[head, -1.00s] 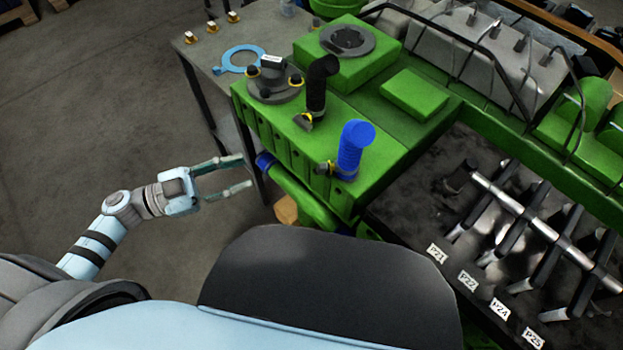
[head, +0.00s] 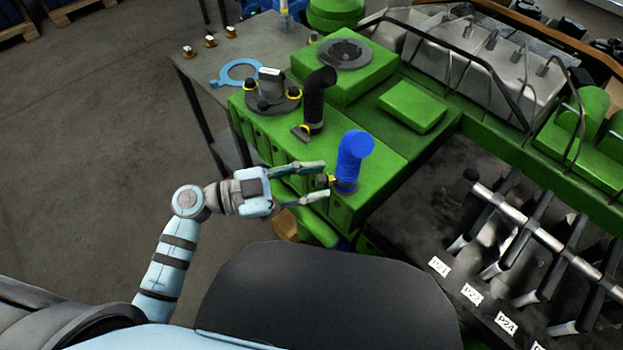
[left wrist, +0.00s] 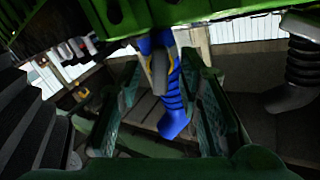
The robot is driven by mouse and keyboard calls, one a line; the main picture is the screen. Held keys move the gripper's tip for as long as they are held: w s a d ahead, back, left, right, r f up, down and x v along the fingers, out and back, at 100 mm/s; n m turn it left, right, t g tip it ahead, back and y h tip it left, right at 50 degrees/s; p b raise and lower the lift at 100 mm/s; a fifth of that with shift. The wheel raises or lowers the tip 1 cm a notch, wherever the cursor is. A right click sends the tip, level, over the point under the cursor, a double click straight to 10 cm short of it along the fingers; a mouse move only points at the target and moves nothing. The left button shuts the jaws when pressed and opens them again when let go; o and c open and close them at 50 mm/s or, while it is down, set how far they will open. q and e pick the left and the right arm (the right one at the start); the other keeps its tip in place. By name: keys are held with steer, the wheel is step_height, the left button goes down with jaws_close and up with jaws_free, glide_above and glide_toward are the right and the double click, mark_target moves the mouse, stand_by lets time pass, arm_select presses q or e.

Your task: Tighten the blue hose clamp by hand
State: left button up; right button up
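The blue hose (head: 354,160) stands up from the green engine block, bent at its top. Its clamp, with a yellow part (head: 332,180) and a dark knob (head: 321,181), sits low on the hose, on the side facing my left gripper. My left gripper (head: 326,179) is open, with one finger on each side of the knob; contact cannot be told. In the left wrist view the blue hose (left wrist: 173,95) and the clamp knob (left wrist: 158,74) appear between the two spread fingers (left wrist: 168,112). My right gripper is not in view.
A black hose (head: 315,100) with its own clamp (head: 301,132) stands behind on the green engine (head: 385,170). A blue gasket ring (head: 240,73) lies on the grey table (head: 205,65). A dark bench (head: 440,215) with metal parts and labels is at right.

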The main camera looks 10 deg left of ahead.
arm_select(q)
jaws_close()
steer(key=shift+m+p, duration=0.95)
steer(key=shift+m, duration=0.55)
steer(key=shift+m+p, duration=0.4)
steer(key=shift+m, duration=1.5)
steer(key=shift+f, duration=0.1)
jaws_free()
steer(key=shift+s, duration=0.1)
steer(key=shift+a, duration=0.1)
